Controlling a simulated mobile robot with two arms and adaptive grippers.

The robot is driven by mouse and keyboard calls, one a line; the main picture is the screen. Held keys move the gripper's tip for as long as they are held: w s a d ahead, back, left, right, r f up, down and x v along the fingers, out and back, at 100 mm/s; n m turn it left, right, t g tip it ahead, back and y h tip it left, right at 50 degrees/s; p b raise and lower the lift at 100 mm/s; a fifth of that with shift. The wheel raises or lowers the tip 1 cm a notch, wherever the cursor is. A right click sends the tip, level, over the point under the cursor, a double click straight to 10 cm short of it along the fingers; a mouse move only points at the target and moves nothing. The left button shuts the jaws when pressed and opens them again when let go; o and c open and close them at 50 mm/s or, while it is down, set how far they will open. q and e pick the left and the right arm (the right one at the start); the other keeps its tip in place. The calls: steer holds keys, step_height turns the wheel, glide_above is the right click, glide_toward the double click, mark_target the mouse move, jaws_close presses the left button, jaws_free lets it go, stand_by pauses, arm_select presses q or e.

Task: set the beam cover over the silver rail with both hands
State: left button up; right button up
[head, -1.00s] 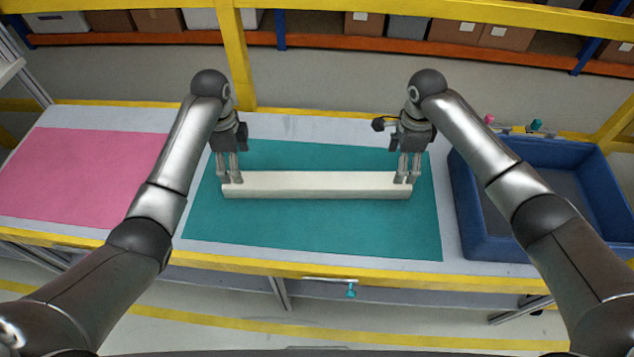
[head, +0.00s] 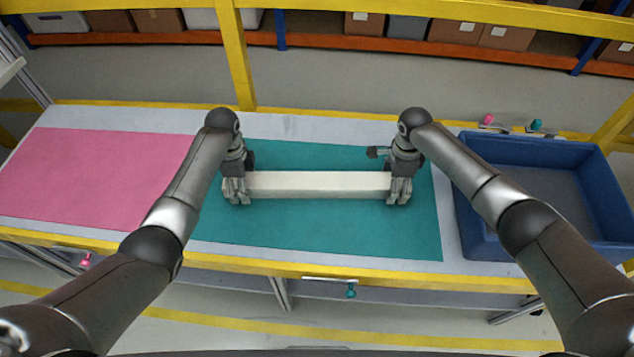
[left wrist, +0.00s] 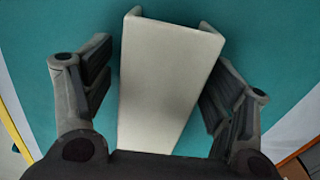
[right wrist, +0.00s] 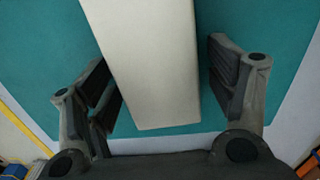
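The beam cover (head: 320,184) is a long off-white piece lying left to right on the teal mat (head: 320,235). In the left wrist view (left wrist: 165,85) its end shows raised side lips, like a channel. My left gripper (head: 237,190) is lowered at its left end, fingers open on either side with a gap at the left finger. My right gripper (head: 399,190) is lowered at its right end; in the right wrist view the cover (right wrist: 155,65) lies between the open fingers, closer to the left one. I cannot see a silver rail in any view.
A pink mat (head: 90,180) lies to the left and is empty. A blue bin (head: 470,215) stands to the right on the table. Small pink (head: 487,119) and teal (head: 536,124) knobs are at the back edge. The teal mat is clear in front of the cover.

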arm_select(q)
steer(key=c, duration=1.2)
arm_select(e)
steer(key=c, duration=1.2)
arm_select(q)
steer(key=shift+r, duration=0.2)
arm_select(e)
steer(key=shift+r, duration=0.15)
